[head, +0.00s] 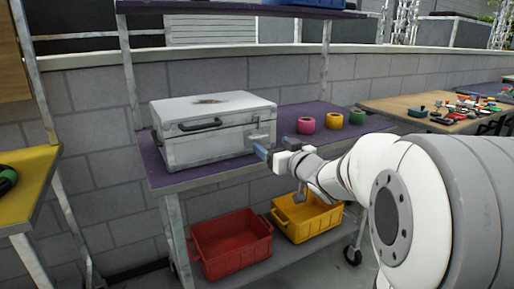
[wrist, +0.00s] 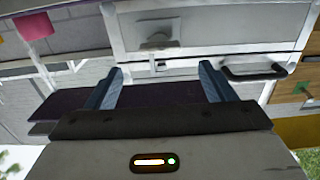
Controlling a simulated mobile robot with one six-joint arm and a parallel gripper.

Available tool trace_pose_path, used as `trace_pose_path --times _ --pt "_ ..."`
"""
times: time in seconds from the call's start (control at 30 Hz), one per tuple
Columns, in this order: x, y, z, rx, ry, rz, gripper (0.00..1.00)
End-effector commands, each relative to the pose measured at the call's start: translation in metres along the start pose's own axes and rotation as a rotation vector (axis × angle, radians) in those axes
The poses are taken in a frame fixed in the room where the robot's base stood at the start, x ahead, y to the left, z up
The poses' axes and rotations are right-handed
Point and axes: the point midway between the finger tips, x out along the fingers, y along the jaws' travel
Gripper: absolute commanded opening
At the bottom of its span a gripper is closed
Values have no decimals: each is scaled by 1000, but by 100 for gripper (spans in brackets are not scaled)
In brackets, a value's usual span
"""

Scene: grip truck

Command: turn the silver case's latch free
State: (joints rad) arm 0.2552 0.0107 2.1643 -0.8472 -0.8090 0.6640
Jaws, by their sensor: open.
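The silver case (head: 216,130) sits closed on the purple shelf. Its front has a black handle (head: 200,125), which also shows at the right in the wrist view (wrist: 250,72). A grey latch plate (wrist: 158,40) is on the case front, ahead of the fingers; in the head view it lies near the front's right end (head: 258,138). My gripper (head: 262,152) is in front of the case's right end. In the wrist view its two blue fingers (wrist: 161,74) are spread and empty, apart from the latch. I cannot tell how the latch is turned.
A red crate (head: 231,244) and a yellow crate (head: 306,216) stand below. A cluttered table (head: 400,108) is at the right, a yellow-topped one (head: 28,185) at the left.

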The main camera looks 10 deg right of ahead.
Motion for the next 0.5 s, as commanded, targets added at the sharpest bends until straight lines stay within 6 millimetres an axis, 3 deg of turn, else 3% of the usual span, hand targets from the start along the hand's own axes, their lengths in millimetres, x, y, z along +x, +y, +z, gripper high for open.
trace_pose_path --times 0.3,0.5 --pt "50 -1 2 0 -1 0 76" --pt "68 0 0 1 -1 2 76"
